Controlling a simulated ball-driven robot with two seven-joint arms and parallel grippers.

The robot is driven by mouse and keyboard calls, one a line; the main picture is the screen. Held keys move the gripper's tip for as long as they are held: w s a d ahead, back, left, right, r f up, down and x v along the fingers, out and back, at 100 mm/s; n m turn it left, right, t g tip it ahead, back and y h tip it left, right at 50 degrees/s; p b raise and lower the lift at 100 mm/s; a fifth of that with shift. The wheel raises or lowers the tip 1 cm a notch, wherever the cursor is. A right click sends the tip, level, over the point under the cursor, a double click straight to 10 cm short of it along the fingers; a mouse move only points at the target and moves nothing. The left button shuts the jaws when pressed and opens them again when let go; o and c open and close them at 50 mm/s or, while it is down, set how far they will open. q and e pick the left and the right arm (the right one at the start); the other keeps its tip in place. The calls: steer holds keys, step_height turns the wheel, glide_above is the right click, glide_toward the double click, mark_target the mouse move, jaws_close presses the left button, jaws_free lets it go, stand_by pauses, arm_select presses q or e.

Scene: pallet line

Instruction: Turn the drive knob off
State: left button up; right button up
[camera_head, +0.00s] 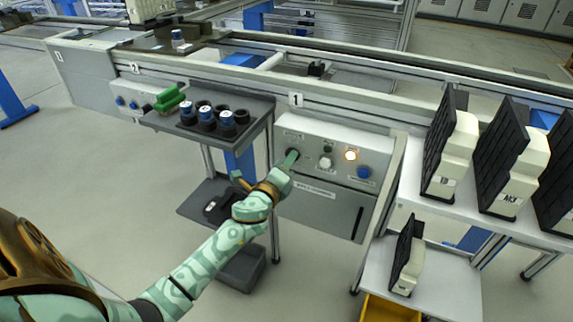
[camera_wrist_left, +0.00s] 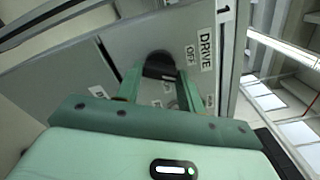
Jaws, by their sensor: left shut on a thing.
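The drive knob (camera_wrist_left: 158,65) is black and sits on a grey panel beside the words DRIVE (camera_wrist_left: 205,48) and OFF (camera_wrist_left: 190,56). My left gripper (camera_wrist_left: 160,82) has its two green fingers on either side of the knob and is shut on it. In the head view, the left gripper (camera_head: 291,158) is at the left end of the control panel (camera_head: 310,145) under the number 1 sign, and largely hides the knob. The knob's pointer direction cannot be made out. My right gripper is not in view.
The panel also carries a pale knob (camera_head: 326,162), a lit orange lamp (camera_head: 351,155) and a blue button (camera_head: 364,173). A dark shelf (camera_head: 262,108) with several blue-and-black parts stands close left. A light shelf (camera_head: 415,200) with black-and-cream units stands right.

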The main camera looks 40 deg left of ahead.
arm_select(q)
steer(key=n, duration=0.5)
steer(key=shift+f+n+p, duration=0.1)
steer(key=shift+n+p, duration=0.3)
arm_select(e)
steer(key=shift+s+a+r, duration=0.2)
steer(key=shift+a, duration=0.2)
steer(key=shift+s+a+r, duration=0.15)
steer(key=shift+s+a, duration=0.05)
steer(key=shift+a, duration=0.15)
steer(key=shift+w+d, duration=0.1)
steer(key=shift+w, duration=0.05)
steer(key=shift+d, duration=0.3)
arm_select(q)
steer(key=o, duration=1)
steer(key=shift+s, duration=0.1)
